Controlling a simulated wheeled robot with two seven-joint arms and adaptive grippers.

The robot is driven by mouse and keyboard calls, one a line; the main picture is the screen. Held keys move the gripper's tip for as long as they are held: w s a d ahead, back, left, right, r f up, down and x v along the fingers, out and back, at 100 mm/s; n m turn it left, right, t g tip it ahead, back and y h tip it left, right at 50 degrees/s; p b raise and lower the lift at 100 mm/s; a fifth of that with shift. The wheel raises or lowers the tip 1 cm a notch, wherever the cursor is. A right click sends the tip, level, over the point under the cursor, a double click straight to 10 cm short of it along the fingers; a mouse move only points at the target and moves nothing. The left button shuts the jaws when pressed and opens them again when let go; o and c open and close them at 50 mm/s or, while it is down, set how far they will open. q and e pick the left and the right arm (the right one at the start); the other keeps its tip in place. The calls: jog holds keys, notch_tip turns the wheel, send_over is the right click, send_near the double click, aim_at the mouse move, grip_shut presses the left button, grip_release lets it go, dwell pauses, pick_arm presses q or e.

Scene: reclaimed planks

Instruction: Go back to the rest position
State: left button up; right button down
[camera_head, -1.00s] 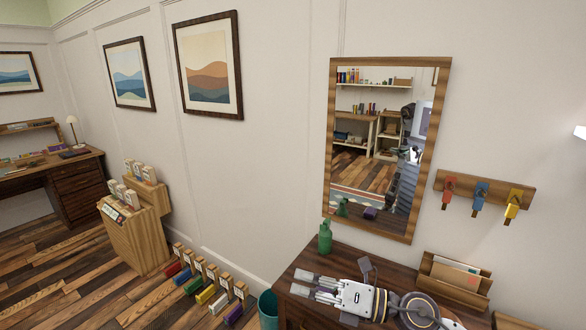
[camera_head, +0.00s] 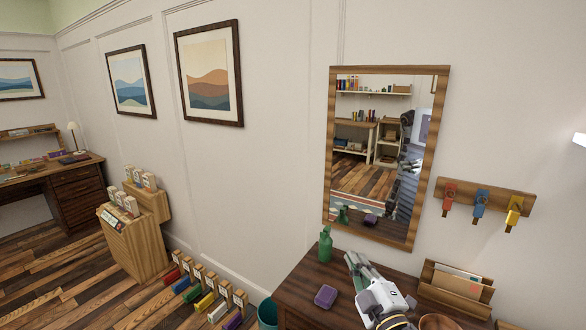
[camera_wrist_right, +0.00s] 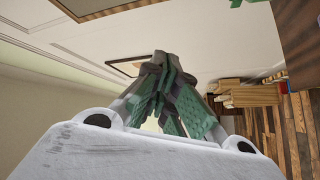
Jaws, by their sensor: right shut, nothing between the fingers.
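My right gripper (camera_head: 351,259) is above the dark wooden table (camera_head: 301,283) below the mirror, its fingers pointing up and left. It is shut and empty. In the right wrist view its green-padded fingers (camera_wrist_right: 163,75) are together, with wall and floor behind them. A purple block (camera_head: 326,296) lies on the table to the left of the gripper, apart from it. My left gripper is not in view.
A green bottle (camera_head: 325,245) stands at the table's back left. A letter holder (camera_head: 456,289) is at the right. A wood-framed mirror (camera_head: 440,120) and hook rack (camera_head: 484,195) hang on the wall. A teal bin (camera_head: 267,312) stands beside the table.

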jog(key=s+d+f+m+g+h, duration=0.3)
jog(key=d+f+m+g, duration=0.15)
jog(key=f, duration=0.35)
jog(key=s+d+f+m+g+h, duration=0.3)
jog(key=s+f+m, duration=0.15)
jog(key=f, duration=0.35)
jog(key=s+f+m+g+y, duration=0.2)
jog(key=s+f+m+g, duration=0.2)
jog(key=s+f+g, duration=0.65)
jog(key=s+f+t, duration=0.1)
jog(key=s+f, duration=0.2)
jog(key=f, duration=1.3)
jog(key=s+f, duration=0.3)
jog(key=f, duration=1.4)
jog(key=s+d+f, duration=0.2)
jog(key=s+f, duration=0.8)
jog(key=s, duration=0.1)
jog(key=s+d+f+g, duration=0.1)
jog(key=s+d+f, duration=0.2)
jog(key=s+f, duration=0.7)
jog(key=shift+s+d+n+h, duration=0.15)
jog(key=shift+s+n+h, duration=0.15)
jog(key=shift+s, duration=0.4)
